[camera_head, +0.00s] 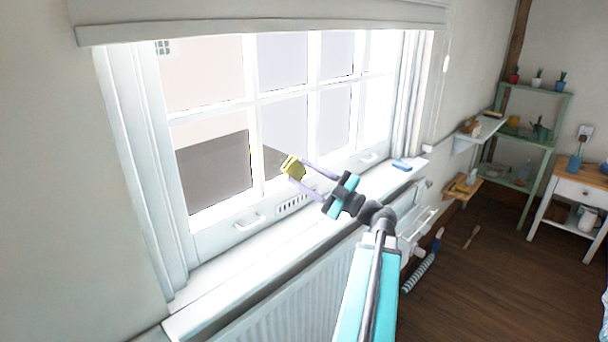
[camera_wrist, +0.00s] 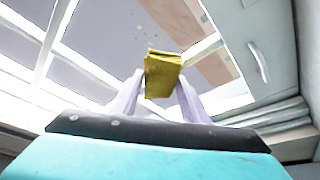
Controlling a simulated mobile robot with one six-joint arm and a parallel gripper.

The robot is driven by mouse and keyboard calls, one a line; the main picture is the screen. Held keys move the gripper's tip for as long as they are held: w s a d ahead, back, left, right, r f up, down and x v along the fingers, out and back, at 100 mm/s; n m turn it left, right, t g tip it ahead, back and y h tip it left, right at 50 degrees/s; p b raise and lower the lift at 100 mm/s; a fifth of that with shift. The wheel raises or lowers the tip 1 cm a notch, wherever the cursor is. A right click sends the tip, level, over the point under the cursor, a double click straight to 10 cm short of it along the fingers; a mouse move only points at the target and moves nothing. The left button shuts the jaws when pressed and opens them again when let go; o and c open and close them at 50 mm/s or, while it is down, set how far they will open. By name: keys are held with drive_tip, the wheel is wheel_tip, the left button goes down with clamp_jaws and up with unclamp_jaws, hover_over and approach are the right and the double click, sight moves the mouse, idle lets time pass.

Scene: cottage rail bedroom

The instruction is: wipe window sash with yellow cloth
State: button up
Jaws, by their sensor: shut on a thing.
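The window sash (camera_head: 255,160) is white, with several panes split by thin bars, and fills the middle of the head view. The yellow cloth (camera_head: 293,168) is a small folded pad in front of the lower panes, by a vertical bar. My gripper (camera_head: 301,175) is shut on the yellow cloth, one pale finger on each side. In the wrist view the cloth (camera_wrist: 163,74) sticks out beyond the fingertips, with panes and bars behind it. Small specks (camera_wrist: 146,35) show on or near the glass just past the cloth. I cannot tell whether the cloth touches the glass.
The white sill (camera_head: 250,255) runs below the sash, with a blue item (camera_head: 402,165) at its right end. A white sash handle (camera_head: 250,222) sticks out at the lower left. A radiator (camera_head: 300,300) stands under the sill. A blind (camera_head: 260,18) hangs above. Green shelves (camera_head: 520,145) stand at the right.

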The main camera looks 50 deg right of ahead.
drive_tip(key=shift+w+r, duration=0.1)
drive_tip(key=shift+w, duration=0.1)
drive_tip(key=w+p, duration=0.4)
drive_tip(key=w, duration=0.1)
drive_tip(key=shift+w+d, duration=0.2)
drive_tip(key=shift+w, duration=0.1)
idle(0.3)
drive_tip(key=shift+w+d+b, duration=0.1)
drive_tip(key=shift+w+b, duration=0.9)
drive_tip(key=shift+w, duration=0.05)
idle(1.2)
drive_tip(key=shift+s+d+f+b, duration=0.1)
drive_tip(key=shift+d+f+b, duration=0.05)
drive_tip(key=shift+d+b, duration=0.55)
drive_tip(key=shift+s+d+f+b, duration=0.1)
drive_tip(key=shift+d+b, duration=0.5)
drive_tip(key=shift+b, duration=0.15)
drive_tip(key=shift+d+r+b, duration=0.15)
drive_tip(key=shift+d+b, duration=0.55)
